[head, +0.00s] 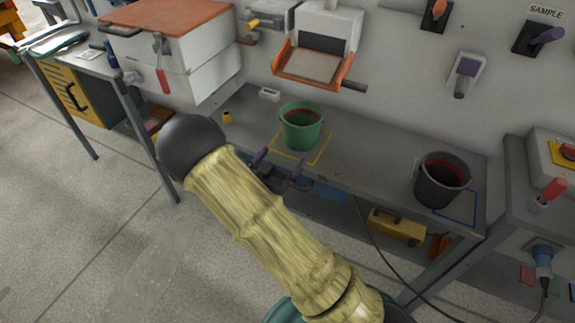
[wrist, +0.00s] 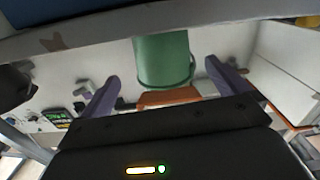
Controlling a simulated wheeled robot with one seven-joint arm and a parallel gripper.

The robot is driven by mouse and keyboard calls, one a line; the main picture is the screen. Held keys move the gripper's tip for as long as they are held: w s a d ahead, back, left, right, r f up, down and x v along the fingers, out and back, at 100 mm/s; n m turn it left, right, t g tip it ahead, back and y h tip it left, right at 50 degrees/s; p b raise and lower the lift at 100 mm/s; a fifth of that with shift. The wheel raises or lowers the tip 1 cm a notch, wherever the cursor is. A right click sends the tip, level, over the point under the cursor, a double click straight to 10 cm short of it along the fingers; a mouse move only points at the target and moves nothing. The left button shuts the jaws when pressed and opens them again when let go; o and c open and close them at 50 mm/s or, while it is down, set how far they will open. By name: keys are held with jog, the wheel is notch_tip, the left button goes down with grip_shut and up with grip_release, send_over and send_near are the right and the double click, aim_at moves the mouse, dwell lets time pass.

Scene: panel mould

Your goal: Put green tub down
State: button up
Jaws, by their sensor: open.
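The green tub (head: 303,132) stands upright on the grey bench, within a yellow outlined square (head: 318,160). Its inside looks reddish-brown. In the wrist view the green tub (wrist: 163,60) shows between and beyond the two purple fingers, with a gap on each side. My gripper (head: 279,164) is open and empty at the front edge of the bench, in front of the tub. I see no finger touching the tub.
A dark grey tub (head: 441,181) stands farther right on the bench, by a blue outline (head: 458,207). A small yellow item (head: 227,117) and a white block (head: 269,94) lie to the left. An orange-framed machine (head: 312,66) is behind. The bench between the tubs is clear.

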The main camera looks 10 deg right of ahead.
jog(key=shift+w+d+g+y, duration=0.45)
jog(key=shift+g+y, duration=0.05)
jog(key=shift+y, duration=0.2)
jog(key=shift+w+d+f+g+y, duration=0.15)
jog(key=shift+w+d+g+y, duration=0.1)
jog(key=shift+g+y, duration=0.3)
jog(key=shift+d+g+y, duration=0.1)
jog(key=shift+g+y, duration=0.25)
jog(key=shift+y, duration=0.5)
jog(key=s+d+r+n+g+y, duration=0.2)
jog(key=s+g, duration=0.1)
jog(key=s, duration=0.4)
jog(key=s+d+r+n+g+y, duration=0.2)
jog(key=s+r+g, duration=0.1)
jog(key=s, duration=0.4)
jog(key=s+d+r+n+g+y, duration=0.1)
jog(key=s+r+n+g+y, duration=0.1)
jog(key=s, duration=0.5)
jog(key=shift+s+d+r+g, duration=0.25)
jog(key=shift+d+g, duration=0.15)
jog(key=shift+g, duration=0.1)
